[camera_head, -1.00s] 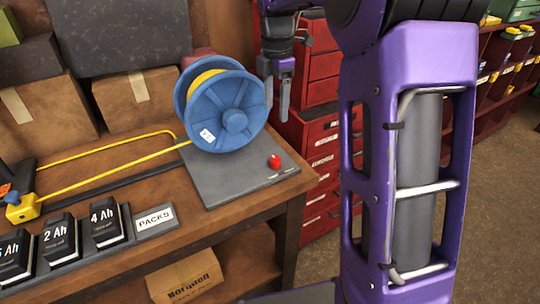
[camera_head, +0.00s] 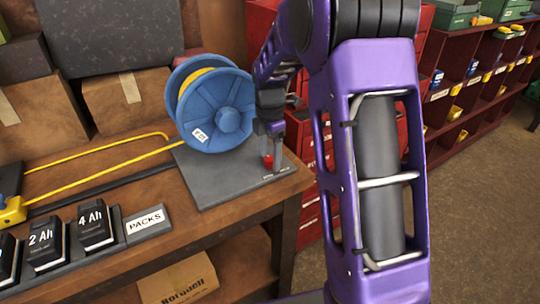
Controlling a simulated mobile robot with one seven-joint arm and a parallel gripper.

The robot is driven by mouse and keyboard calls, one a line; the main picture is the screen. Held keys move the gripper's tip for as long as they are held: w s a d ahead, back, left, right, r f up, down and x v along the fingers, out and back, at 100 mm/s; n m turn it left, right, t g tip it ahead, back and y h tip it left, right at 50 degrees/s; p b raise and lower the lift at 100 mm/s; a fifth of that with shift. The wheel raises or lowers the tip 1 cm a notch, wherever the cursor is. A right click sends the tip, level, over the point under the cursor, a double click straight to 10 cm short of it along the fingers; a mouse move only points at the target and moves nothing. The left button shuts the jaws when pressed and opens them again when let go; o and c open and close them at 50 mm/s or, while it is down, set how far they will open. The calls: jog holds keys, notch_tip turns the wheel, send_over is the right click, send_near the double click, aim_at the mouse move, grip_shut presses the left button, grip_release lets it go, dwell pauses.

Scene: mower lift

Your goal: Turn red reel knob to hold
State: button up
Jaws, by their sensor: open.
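The red reel knob (camera_head: 267,163) sits on the grey base plate (camera_head: 215,190) near its right end, partly hidden by my gripper. My gripper (camera_head: 272,158) points down right at the knob, with its fingers open. One finger stands in front of or beside the knob; I cannot tell whether they touch. The blue reel (camera_head: 215,112) with yellow line stands on the plate, just left of my gripper. Markings on the plate near the knob are too small to read.
My purple arm covers the right middle. Black battery packs (camera_head: 95,224) and a PACKS label (camera_head: 146,223) line the bench front. Yellow line (camera_head: 110,165) runs left from the reel. Red drawers (camera_head: 305,140) stand behind the bench's right end.

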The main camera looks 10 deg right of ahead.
grip_shut()
dwell(0.3)
jog(key=shift+m, duration=0.3)
jog(key=shift+r+m+p, duration=0.1)
jog(key=shift+m+p, duration=0.55)
jog(key=shift+m, duration=0.55)
jog(key=m+p, duration=0.1)
jog(key=m, duration=0.3)
jog(key=shift+m, duration=0.3)
jog(key=m+p, duration=0.1)
jog(key=m, duration=0.3)
jog(key=shift+m+p, duration=0.4)
jog(key=shift+m, duration=1.7)
